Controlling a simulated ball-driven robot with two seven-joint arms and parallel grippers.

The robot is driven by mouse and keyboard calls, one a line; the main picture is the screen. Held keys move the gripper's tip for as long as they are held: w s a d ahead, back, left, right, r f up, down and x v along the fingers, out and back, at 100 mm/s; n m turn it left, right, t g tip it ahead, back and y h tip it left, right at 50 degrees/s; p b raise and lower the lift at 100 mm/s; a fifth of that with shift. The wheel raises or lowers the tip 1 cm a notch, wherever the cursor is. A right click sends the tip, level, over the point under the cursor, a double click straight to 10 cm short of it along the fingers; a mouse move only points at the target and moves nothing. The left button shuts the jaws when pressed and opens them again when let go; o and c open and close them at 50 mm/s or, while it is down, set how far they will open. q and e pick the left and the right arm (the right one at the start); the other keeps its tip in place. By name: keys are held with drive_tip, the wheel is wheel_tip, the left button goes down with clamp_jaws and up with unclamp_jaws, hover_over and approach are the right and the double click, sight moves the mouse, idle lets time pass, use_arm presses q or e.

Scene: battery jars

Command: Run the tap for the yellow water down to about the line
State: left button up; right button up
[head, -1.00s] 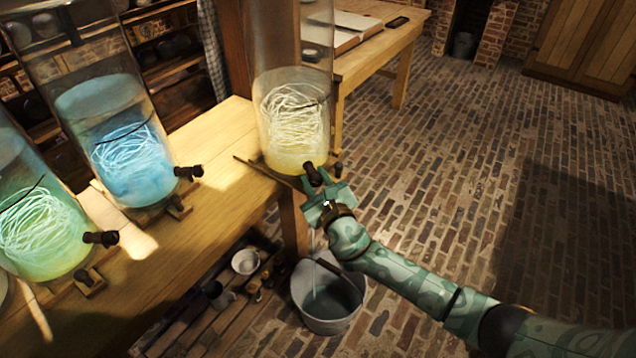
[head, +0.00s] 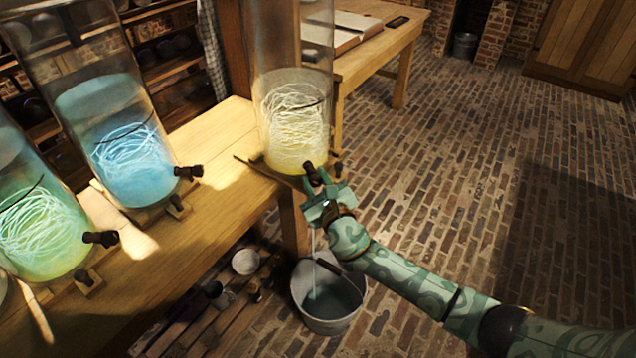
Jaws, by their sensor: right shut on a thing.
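The jar of yellow water (head: 290,150) stands at the right end of the wooden bench, with pale strands glowing inside. A dark slanting line (head: 308,106) shows on its upper side; I cannot tell the exact water level against it. Its dark tap (head: 312,174) sits low on the front. My right gripper (head: 322,194) is at this tap and shut on it, covering part of it. A thin stream (head: 314,255) falls below the gripper into a metal bucket (head: 334,322) on the floor, which holds some water. My left gripper is out of view.
A blue jar (head: 135,165) and a green jar (head: 45,235) with their own taps stand on the bench (head: 215,215) to the left. A low slatted rack with a white bowl (head: 245,261) is beside the bucket. The brick floor at right is clear.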

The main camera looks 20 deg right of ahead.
drive_tip(key=shift+f+m+b, duration=0.35)
drive_tip(key=shift+m+b, duration=0.1)
drive_tip(key=shift+m, duration=0.65)
drive_tip(key=shift+m+b, duration=0.4)
drive_tip(key=shift+m, duration=0.8)
drive_tip(key=shift+r+m, duration=0.1)
drive_tip(key=shift+m, duration=0.8)
drive_tip(key=shift+r, duration=0.2)
drive_tip(key=shift+f+m+b, duration=0.15)
drive_tip(key=shift+m+b, duration=0.25)
drive_tip(key=shift+m, duration=1)
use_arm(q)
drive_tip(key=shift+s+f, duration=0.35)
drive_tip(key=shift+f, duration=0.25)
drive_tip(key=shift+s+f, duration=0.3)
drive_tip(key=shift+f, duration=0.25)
use_arm(e)
drive_tip(key=o, duration=1.2)
drive_tip(key=shift+o, duration=0.2)
